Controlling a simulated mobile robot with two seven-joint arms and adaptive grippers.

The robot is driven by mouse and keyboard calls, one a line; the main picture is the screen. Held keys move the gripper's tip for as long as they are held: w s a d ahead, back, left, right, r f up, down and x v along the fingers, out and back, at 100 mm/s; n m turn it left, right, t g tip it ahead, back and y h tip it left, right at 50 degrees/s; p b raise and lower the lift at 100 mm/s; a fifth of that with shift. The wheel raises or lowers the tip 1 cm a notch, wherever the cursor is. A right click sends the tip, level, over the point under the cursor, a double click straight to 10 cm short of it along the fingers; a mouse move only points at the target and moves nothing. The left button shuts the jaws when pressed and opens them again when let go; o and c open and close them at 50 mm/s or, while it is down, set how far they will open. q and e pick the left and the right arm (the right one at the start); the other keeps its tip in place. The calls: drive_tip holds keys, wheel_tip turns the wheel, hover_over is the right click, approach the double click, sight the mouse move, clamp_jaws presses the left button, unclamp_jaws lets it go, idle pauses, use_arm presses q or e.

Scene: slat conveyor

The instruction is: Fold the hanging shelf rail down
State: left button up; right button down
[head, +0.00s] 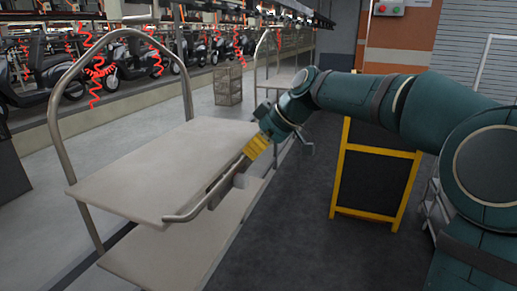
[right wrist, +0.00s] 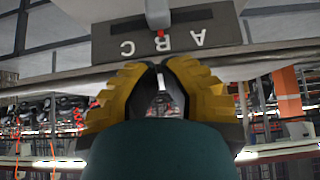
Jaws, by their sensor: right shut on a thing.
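A grey two-tier trolley stands at left, with its flat upper shelf (head: 150,170) and lower shelf (head: 165,255). The shelf rail (head: 186,216), a thin metal bar with a bent end, runs along the right edge of the upper shelf. My right gripper (head: 257,147), with yellow fingers, is shut on the rail near its far end. In the right wrist view the fingers (right wrist: 162,75) are close together, and what lies between them is mostly hidden. A dark plate (right wrist: 105,45) there carries the letters A, B, C upside down, with a small red mark. My left gripper is not in view.
A tall bent handle (head: 52,130) rises at the trolley's left end. A yellow-framed dark board (head: 375,180) stands right, behind my right arm. A wooden crate (head: 228,86) and motor scooters (head: 110,65) are farther back. Dark floor (head: 300,240) right of the trolley is clear.

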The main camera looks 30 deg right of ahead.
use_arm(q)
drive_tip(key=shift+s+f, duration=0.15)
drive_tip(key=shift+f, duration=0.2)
use_arm(e)
drive_tip(key=shift+d+f, duration=0.1)
drive_tip(key=shift+f, duration=0.4)
use_arm(q)
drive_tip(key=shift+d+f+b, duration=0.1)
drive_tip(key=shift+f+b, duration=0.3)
drive_tip(key=shift+b, duration=0.25)
use_arm(e)
drive_tip(key=shift+f, duration=0.45)
idle(0.5)
wheel_tip(320, 180, up, 5)
drive_tip(key=p, duration=0.4)
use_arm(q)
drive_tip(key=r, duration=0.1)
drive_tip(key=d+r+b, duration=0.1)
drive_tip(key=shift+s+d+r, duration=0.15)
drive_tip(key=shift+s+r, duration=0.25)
use_arm(e)
drive_tip(key=s+d+f, duration=0.3)
drive_tip(key=s+d, duration=0.3)
drive_tip(key=s, duration=0.1)
drive_tip(key=shift+s+d, duration=0.1)
